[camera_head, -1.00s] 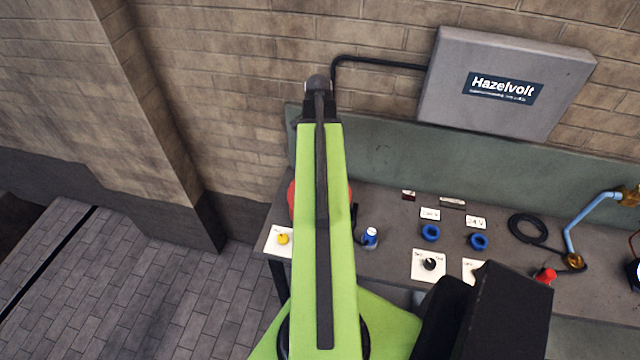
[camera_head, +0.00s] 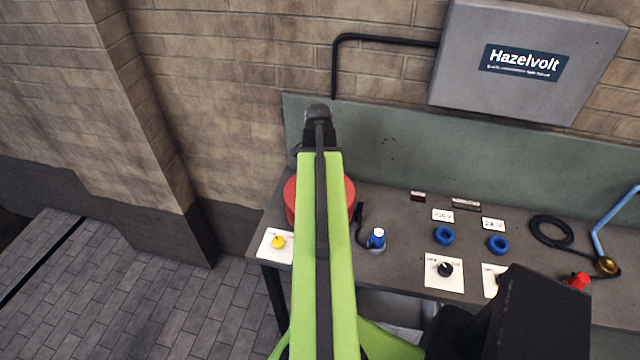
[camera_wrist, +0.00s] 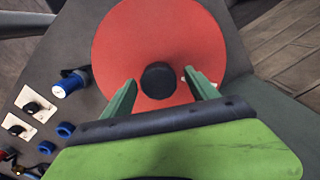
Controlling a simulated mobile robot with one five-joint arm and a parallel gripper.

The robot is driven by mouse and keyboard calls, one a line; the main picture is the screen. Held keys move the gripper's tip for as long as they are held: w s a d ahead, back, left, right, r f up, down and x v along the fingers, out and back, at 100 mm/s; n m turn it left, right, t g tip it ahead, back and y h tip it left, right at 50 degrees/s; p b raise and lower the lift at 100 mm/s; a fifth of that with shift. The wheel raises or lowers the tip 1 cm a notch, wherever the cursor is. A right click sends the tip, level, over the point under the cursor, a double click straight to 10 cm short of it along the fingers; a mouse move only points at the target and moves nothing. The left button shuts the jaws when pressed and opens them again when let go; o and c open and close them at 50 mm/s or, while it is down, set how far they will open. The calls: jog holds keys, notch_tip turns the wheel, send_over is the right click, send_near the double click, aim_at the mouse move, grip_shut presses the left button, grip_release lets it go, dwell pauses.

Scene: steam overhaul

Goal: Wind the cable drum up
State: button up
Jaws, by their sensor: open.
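The cable drum is a round red disc (camera_wrist: 165,40) with a dark round knob (camera_wrist: 160,81) at its middle in the wrist view. In the head view the drum (camera_head: 291,199) stands on the bench's left end, mostly hidden behind my green arm. My gripper (camera_wrist: 160,88) is open, with its two green fingers on either side of the dark knob as seen from the wrist. I cannot tell whether the fingers touch the knob or hover above the disc. A blue and white plug (camera_head: 376,239) on a dark cable lies just right of the drum.
The grey bench (camera_head: 400,210) also bears a yellow knob on a white plate (camera_head: 278,242), two blue rings (camera_head: 444,236), black dials (camera_head: 445,269), a coiled black cable (camera_head: 551,232) and a red item (camera_head: 577,281). Open floor lies left.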

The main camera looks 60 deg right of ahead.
jog(key=shift+r, duration=0.1)
grip_shut()
dwell(0.3)
